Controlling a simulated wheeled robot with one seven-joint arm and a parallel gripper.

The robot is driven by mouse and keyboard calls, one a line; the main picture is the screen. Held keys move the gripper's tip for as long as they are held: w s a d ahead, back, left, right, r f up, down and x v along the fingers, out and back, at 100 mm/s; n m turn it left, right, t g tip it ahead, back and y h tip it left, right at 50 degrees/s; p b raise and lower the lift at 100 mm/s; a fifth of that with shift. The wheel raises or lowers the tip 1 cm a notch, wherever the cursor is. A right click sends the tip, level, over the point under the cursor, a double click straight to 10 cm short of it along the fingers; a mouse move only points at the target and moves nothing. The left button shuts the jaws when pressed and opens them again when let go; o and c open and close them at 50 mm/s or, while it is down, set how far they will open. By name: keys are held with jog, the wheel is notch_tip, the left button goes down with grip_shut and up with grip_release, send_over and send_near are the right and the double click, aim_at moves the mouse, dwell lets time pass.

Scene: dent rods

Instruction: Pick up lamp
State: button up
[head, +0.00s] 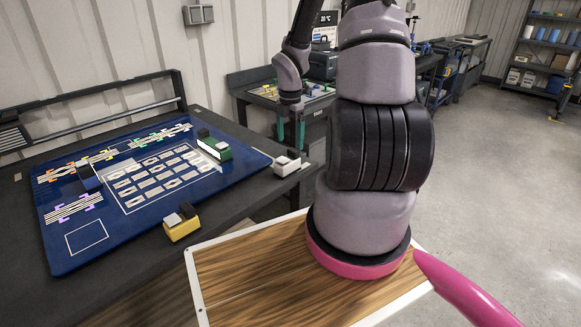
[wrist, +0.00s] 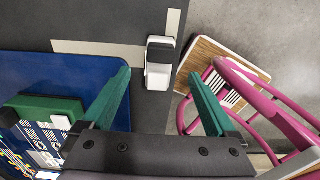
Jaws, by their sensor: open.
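No thing in view is plainly a lamp; I cannot tell which of the small two-tone objects it is. A white object with a black part (head: 284,166) sits on the dark table just right of the blue board. In the wrist view the white-and-black object (wrist: 159,62) lies beyond my gripper (wrist: 158,77), roughly in line with the gap between its teal fingers. My gripper (head: 291,138) is open, with nothing between the fingers. A green-and-white object (head: 214,147), also in the wrist view (wrist: 46,112), stands on the board's right part.
The blue board (head: 76,253) covers much of the dark table. A yellow-and-black object (head: 182,224) sits at its front edge and a dark blue one (head: 88,178) on its left part. A pink tubular frame (wrist: 262,88) stands beside the table. Open floor (head: 500,200) lies right.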

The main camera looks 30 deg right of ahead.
aim_at(291, 158)
jog(key=f, duration=0.9)
jog(key=shift+w+d+f, duration=0.1)
jog(key=shift+d+f, duration=0.1)
jog(key=shift+d, duration=0.05)
grip_shut()
